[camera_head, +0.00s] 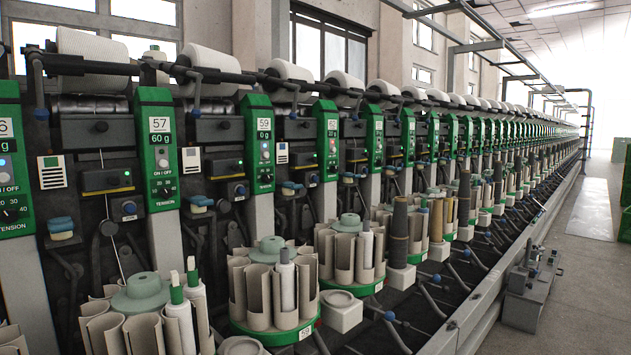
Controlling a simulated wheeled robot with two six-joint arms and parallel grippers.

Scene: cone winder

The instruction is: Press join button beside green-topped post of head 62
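A row of winding heads recedes to the right, each with a green-fronted post. Small dark boxes with blue buttons sit beside the posts, one by post 57 (129,208) and another farther along (240,191). No join label is legible. Neither gripper shows.
Round carousels of grey tubes (272,290) and (350,250) stick out in front of the heads. A brown cone (399,235) stands upright on a pale block. A grey wheeled-looking unit (530,290) stands by the rail at right.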

